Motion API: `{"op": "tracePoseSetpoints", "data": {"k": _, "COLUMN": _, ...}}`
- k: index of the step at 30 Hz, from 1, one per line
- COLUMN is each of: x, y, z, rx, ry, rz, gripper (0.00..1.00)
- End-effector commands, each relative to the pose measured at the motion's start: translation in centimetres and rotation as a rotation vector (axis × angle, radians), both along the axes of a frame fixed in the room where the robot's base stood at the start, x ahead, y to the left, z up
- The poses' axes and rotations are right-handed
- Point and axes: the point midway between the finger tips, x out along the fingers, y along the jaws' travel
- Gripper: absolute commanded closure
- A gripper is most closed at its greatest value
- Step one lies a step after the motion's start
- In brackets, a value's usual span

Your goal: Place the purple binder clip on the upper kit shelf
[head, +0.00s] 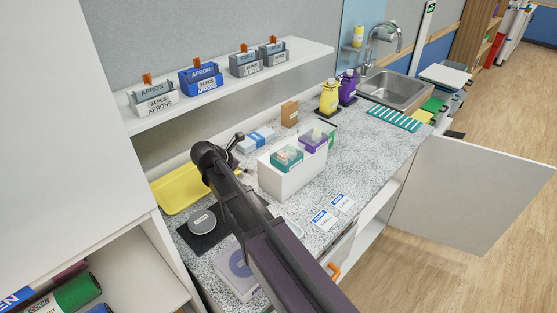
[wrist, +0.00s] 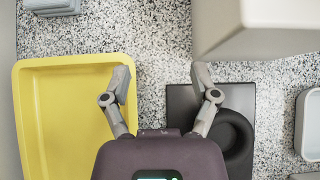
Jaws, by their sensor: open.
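I cannot pick out a purple binder clip for certain in either view. In the head view a purple item (head: 313,141) sits at the top of a white box (head: 290,181) on the counter, beside a teal item (head: 287,157); what the purple item is, I cannot tell. A white wall shelf (head: 307,53) runs above the counter and holds several apron boxes. My gripper (wrist: 161,82) is open and empty in the wrist view, above bare speckled counter between the yellow tray and a black mat. My arm hides part of the counter in the head view.
The yellow tray (wrist: 72,68) lies left of my gripper. The black mat (wrist: 182,100) with a round dark object (wrist: 232,140) lies right. A pale block (wrist: 258,28) is close at upper right. Bottles (head: 329,97) and a sink (head: 395,90) stand farther back. A cabinet door (head: 470,190) hangs open.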

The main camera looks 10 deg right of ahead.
Motion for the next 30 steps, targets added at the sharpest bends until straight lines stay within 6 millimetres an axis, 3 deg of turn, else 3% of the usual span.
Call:
{"op": "tracePoseSetpoints", "data": {"k": 17, "x": 0.6, "y": -2.1, "z": -0.1, "rx": 0.0, "ry": 0.0, "rz": -0.021, "gripper": 0.23}}
{"op": "tracePoseSetpoints", "data": {"k": 30, "x": 4.0, "y": -7.0, "z": -0.1, "rx": 0.0, "ry": 0.0, "rz": -0.025, "gripper": 0.23}}
